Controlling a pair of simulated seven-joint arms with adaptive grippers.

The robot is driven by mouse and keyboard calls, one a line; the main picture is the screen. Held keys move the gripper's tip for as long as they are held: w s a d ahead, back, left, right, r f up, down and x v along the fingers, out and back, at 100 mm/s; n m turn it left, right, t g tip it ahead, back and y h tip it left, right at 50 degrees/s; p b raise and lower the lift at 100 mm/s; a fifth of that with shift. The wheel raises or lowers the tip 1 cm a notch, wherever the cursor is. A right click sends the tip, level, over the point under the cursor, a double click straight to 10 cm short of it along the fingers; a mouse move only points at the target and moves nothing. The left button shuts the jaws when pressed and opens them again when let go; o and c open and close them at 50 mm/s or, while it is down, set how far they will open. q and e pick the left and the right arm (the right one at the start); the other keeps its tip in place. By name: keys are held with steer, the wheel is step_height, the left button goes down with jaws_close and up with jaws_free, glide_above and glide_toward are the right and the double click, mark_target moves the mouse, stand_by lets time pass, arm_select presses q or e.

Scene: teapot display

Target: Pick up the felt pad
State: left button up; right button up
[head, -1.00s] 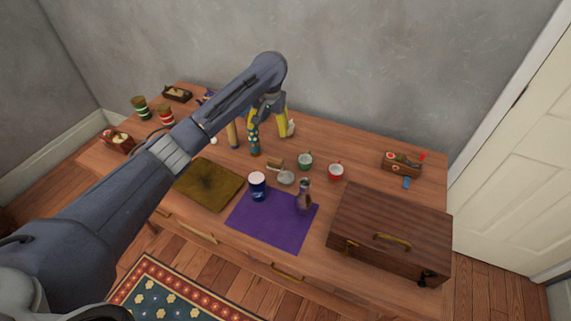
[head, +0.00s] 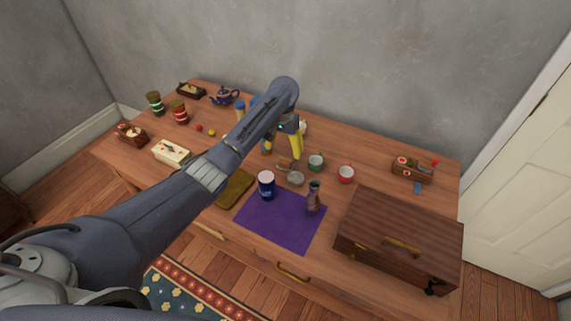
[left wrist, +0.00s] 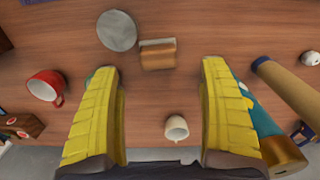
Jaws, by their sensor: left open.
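The felt pad appears to be a small brown block with a pale grey layer along one side. In the head view the felt pad (head: 285,164) lies on the table just in front of my left gripper (head: 282,152). In the left wrist view the felt pad (left wrist: 158,56) lies between and slightly beyond the tips of my left gripper (left wrist: 160,66). The two yellow fingers are wide apart with nothing between them, and the pad looks untouched. My right gripper is not in view.
A grey disc (left wrist: 117,30) lies beside the pad. A green cup (head: 316,161), red mug (head: 346,173), small white cup (left wrist: 176,127), teal patterned bottle (left wrist: 256,115) and tan cylinder (left wrist: 280,88) stand nearby. A blue can (head: 267,186) stands at the purple cloth (head: 280,225).

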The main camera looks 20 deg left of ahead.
mark_target(286, 159)
arm_select(q)
steer(key=shift+w+d+f, duration=0.1)
steer(key=shift+f, duration=1.85)
steer(key=shift+w+d+f, duration=0.1)
steer(key=shift+f, duration=1.8)
steer(key=c, duration=1.3)
steer(key=shift+r, duration=0.15)
step_height(286, 159, up, 20)
steer(key=shift+f, duration=0.15)
